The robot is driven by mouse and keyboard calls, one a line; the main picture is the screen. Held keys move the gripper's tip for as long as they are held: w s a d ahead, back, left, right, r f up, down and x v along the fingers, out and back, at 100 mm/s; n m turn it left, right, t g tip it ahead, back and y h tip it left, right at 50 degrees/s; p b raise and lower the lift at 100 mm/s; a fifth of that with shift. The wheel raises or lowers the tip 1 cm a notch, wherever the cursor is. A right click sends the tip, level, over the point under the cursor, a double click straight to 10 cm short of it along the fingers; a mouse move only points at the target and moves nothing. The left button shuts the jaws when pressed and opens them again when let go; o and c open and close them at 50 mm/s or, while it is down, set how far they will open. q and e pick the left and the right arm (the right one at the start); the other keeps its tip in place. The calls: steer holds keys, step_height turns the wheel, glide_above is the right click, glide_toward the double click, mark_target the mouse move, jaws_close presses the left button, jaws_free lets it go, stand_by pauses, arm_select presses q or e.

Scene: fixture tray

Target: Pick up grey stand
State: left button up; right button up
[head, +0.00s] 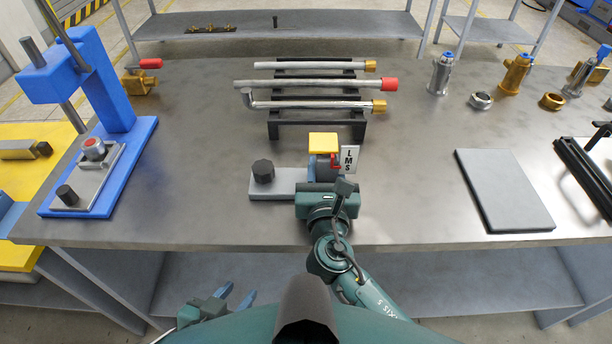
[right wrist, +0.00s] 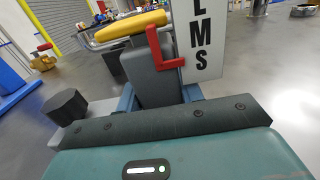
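The grey stand (head: 284,184) sits on the workbench at front centre. It has a flat light-grey base with a black knob, and an upright part with a yellow top (head: 323,141), a red bracket and a white "LMS" label. In the right wrist view its dark-grey post (right wrist: 150,75) rises ahead of the palm. My right gripper (head: 316,170) is at this post, with a blue finger showing on each side of it. Whether the fingers press on it cannot be told. My left gripper (head: 236,297) is open and empty, low in front of the bench edge.
A black rack (head: 317,130) with several pipes stands behind the stand. A blue press (head: 118,100) is at left, a grey plate (head: 503,190) at right, with metal fittings behind it. The metal bench (head: 410,180) is clear between the stand and the plate.

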mark_target(327, 143)
jaws_close()
steer(key=shift+w+r, duration=0.1)
steer(key=shift+r, duration=0.35)
step_height(327, 143, up, 8)
steer(key=p, duration=0.2)
steer(key=shift+r+p, duration=0.2)
steer(key=shift+p, duration=0.2)
steer(key=shift+r, duration=0.5)
arm_select(q)
steer(key=shift+s+a+r+g+y, duration=0.1)
steer(key=shift+s+a+g+y, duration=0.2)
steer(key=shift+a, duration=0.25)
steer(key=shift+w, duration=0.1)
